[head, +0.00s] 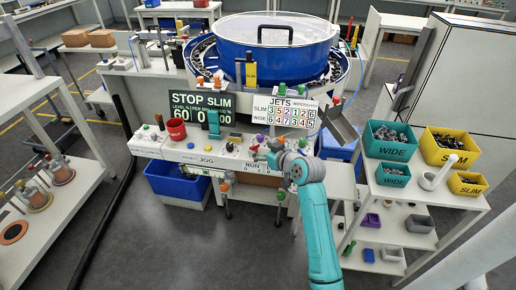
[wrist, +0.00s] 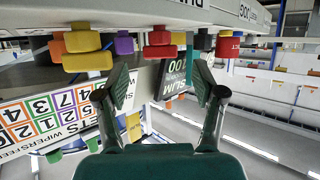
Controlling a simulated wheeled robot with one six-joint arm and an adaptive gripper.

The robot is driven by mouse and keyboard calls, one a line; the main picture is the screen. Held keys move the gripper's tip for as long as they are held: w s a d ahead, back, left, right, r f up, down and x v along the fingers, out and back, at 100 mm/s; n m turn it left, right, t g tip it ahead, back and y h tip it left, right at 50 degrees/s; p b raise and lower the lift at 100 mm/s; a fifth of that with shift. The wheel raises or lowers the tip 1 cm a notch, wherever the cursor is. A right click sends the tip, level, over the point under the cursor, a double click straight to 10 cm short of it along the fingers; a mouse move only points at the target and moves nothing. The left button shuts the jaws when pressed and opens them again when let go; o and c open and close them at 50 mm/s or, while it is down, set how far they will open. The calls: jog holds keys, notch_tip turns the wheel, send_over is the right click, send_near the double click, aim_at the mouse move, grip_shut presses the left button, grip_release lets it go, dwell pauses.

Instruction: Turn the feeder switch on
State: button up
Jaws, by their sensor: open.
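The white control panel (head: 205,150) below the blue bowl carries a row of coloured knobs and switches, with JOG and RUN lettering on its front edge. I cannot tell which of them is the feeder switch. My gripper (head: 274,148) is over the panel's right part, and my arm comes in from the lower right. In the wrist view, my gripper (wrist: 161,88) is open and empty.
The large blue bowl (head: 238,62) stands behind the panel. A STOP SLIM display (head: 201,112) and a JETS number board (head: 284,111) stand above it. A shelf with teal bins (head: 391,154) and yellow bins (head: 450,165) is at right.

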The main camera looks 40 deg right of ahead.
aim_at(254, 149)
jog(key=shift+x, duration=1.45)
jog(key=c, duration=1.1)
jog(key=shift+c, duration=0.2)
